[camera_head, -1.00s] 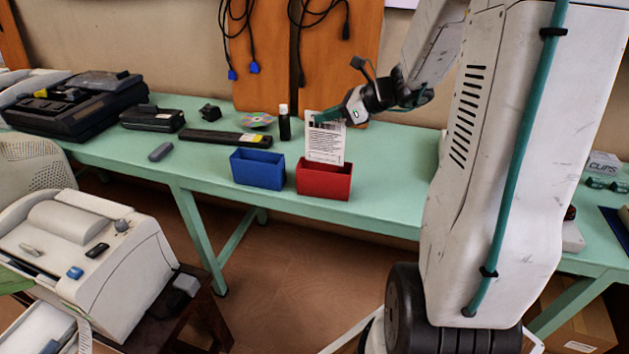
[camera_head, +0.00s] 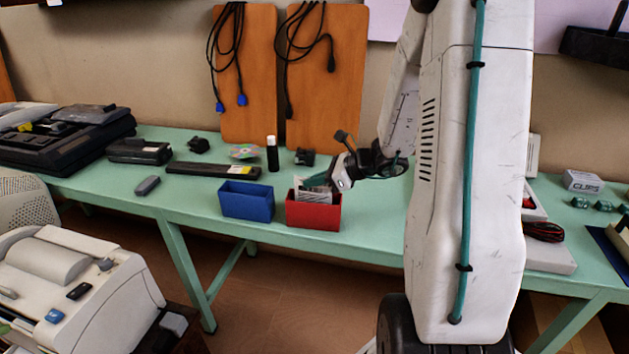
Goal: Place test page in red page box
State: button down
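The red page box (camera_head: 314,214) stands on the green table near its front edge. The white test page (camera_head: 314,194) stands in the box, with its lower part hidden behind the front wall and its upper strip showing above the rim. My gripper (camera_head: 318,184) is at the top of the page, just above the box, coming in from the right. Its teal fingers are at the page's top edge; they are too small to tell whether they still grip it.
A blue box (camera_head: 247,203) stands just left of the red one. Behind are a black bottle (camera_head: 272,155), a disc (camera_head: 243,152) and a long black device (camera_head: 213,169). The table (camera_head: 375,220) is clear right of the red box. A printer (camera_head: 75,285) stands at front left.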

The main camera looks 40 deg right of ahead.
jog(key=shift+f, duration=0.2)
jog(key=c, duration=1.7)
grip_release()
